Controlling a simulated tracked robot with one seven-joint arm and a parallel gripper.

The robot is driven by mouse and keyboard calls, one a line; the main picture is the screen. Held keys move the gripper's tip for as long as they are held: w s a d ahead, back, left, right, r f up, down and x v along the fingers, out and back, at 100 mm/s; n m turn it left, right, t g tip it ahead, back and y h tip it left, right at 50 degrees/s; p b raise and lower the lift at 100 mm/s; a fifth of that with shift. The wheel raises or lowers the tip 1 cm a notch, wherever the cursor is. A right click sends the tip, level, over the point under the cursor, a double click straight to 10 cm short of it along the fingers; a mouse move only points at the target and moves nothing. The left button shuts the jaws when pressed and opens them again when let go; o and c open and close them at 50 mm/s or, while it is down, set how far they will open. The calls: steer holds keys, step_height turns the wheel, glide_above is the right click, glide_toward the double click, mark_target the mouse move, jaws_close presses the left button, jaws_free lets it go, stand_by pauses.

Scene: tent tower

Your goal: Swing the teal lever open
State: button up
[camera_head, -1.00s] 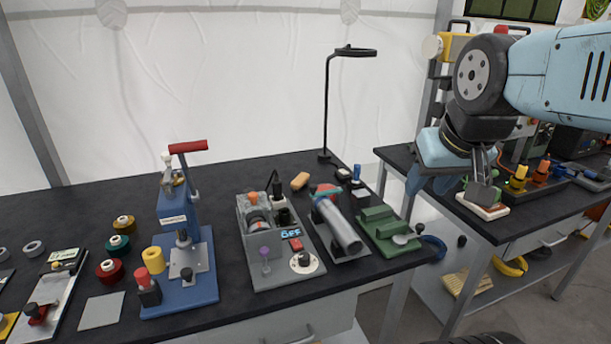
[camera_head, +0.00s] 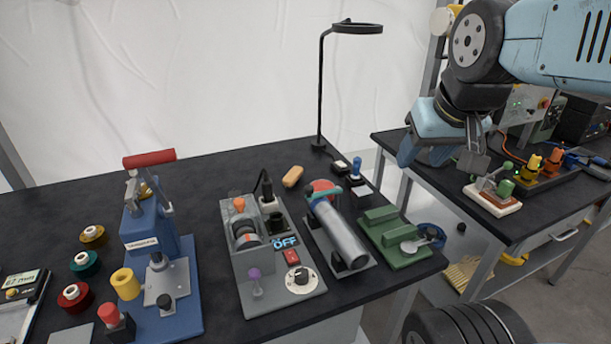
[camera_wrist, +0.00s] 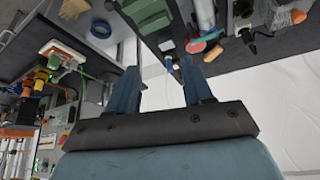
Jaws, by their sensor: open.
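A small teal piece (camera_head: 328,191), which looks like the teal lever, lies by a red disc (camera_head: 322,186) at the far end of a grey tube (camera_head: 340,232). The tube rests on a grey stand on the left bench. In the wrist view a teal piece (camera_wrist: 213,36) shows by the red disc, beyond my fingers. Its exact position on its pivot is too small to tell. My gripper (camera_head: 422,160) is open and empty, with its two blue fingers apart (camera_wrist: 159,68). It hangs right of the tube, above the gap between the benches, clear of the teal piece.
A green block fixture (camera_head: 392,238) stands right of the tube, and a grey box with an OFF display (camera_head: 285,242) stands left. A black lamp (camera_head: 322,90) rises behind. The right bench holds a clamp with a green knob (camera_head: 505,188). Free bench top lies behind the blue press (camera_head: 155,235).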

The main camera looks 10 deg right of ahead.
steer(key=w+a+g, duration=0.3)
steer(key=w+a, duration=0.3)
steer(key=w, duration=0.4)
steer(key=g, duration=0.3)
glide_above(309, 186)
step_height(309, 186, down, 2)
steer(key=f, duration=0.1)
steer(key=shift+n, duration=0.4)
step_height(309, 186, down, 13)
steer(key=shift+s+f, duration=0.1)
steer(key=shift+f, duration=0.1)
jaws_close()
